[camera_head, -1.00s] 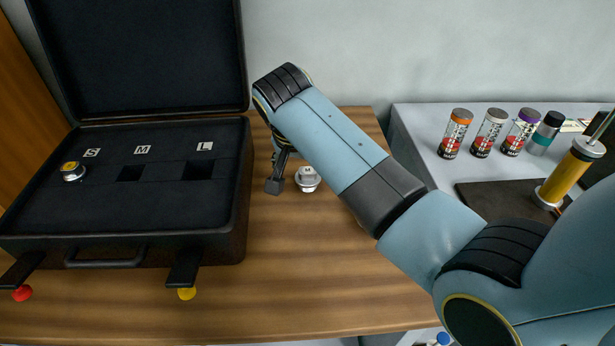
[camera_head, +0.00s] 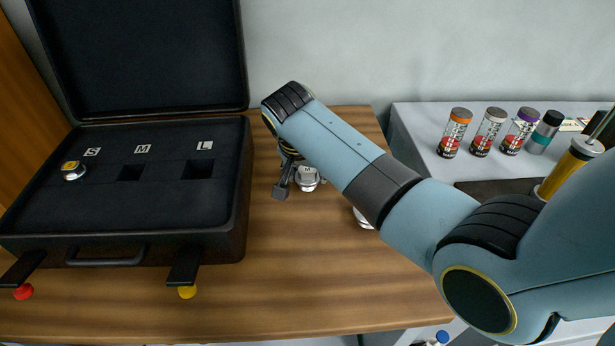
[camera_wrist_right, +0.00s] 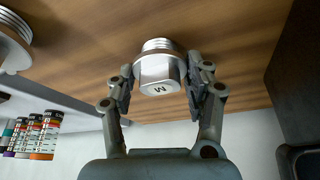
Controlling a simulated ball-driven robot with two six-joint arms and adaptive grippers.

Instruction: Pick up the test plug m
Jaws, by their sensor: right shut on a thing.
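The test plug m (camera_head: 307,177) is a silver plug with a threaded end and a letter M on its cap. It is at the wooden table (camera_head: 310,290), right of the black case. In the right wrist view the plug (camera_wrist_right: 160,72) sits between the two fingers of my right gripper (camera_wrist_right: 160,85). The right gripper (camera_head: 297,181) is shut on the plug in the head view, with its arm partly covering it. I cannot tell whether the plug touches the table. My left gripper is not in view.
The open black case (camera_head: 130,225) has slots marked S, M and L; a plug (camera_head: 72,170) sits at S, and M and L look empty. Another silver plug (camera_head: 362,217) is partly hidden behind my right arm. Several capped canisters (camera_head: 489,132) stand on the right-hand surface.

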